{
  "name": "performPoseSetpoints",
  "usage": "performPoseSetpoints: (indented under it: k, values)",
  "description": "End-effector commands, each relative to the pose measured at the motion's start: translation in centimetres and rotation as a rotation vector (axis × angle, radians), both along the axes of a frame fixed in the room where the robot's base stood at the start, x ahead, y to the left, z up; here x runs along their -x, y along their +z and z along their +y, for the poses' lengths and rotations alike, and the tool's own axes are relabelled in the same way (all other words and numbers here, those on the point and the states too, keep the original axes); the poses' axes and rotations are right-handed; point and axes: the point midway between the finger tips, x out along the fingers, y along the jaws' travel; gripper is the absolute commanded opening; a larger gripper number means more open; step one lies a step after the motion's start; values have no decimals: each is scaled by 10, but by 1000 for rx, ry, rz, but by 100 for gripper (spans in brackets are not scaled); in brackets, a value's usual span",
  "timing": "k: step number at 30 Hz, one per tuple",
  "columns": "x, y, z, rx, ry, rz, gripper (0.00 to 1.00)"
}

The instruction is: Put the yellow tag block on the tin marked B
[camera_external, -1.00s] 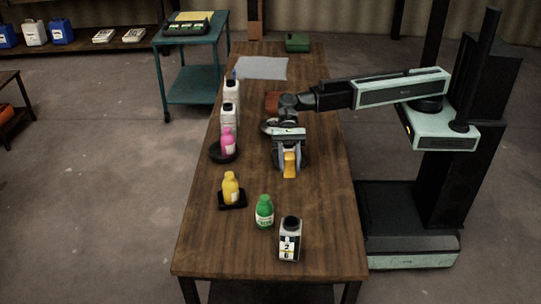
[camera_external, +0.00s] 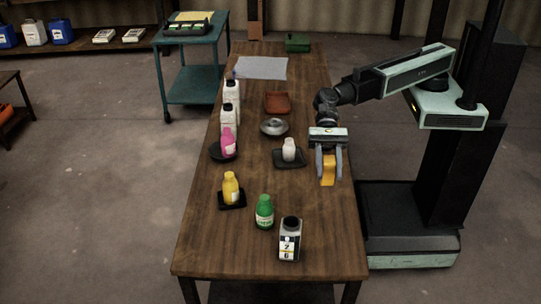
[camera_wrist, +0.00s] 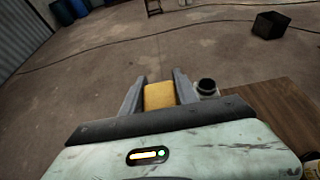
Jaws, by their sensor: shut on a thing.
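My gripper (camera_external: 329,172) is shut on the yellow tag block (camera_external: 328,170) and holds it near the right edge of the wooden table. The block also shows between the fingers in the wrist view (camera_wrist: 159,95). A grey-white tin (camera_external: 290,246) with a dark open top and a black-and-white label stands at the near end of the table. Its label marks are too small to read surely. The gripper is apart from this tin, beyond it and to its right. In the wrist view, a dark-topped container (camera_wrist: 207,88) shows just right of the fingers.
A green bottle (camera_external: 264,213) stands beside the tin. A yellow bottle (camera_external: 231,189), a pink bottle (camera_external: 228,142) and a small white bottle (camera_external: 289,150) stand on dark bases. A metal dish (camera_external: 274,127) and a reddish tray (camera_external: 277,103) lie farther back. The table's near right is clear.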

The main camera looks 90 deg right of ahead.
Motion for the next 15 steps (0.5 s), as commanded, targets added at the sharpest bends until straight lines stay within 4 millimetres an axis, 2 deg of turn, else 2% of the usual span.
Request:
performPoseSetpoints:
  k: [3, 9, 15]
  values:
    - [-28, -5, 29, 0, 0, 0, 0]
    - [-70, -11, 75, -1, 0, 0, 0]
    - [-94, -14, 102, 0, 0, 0, 0]
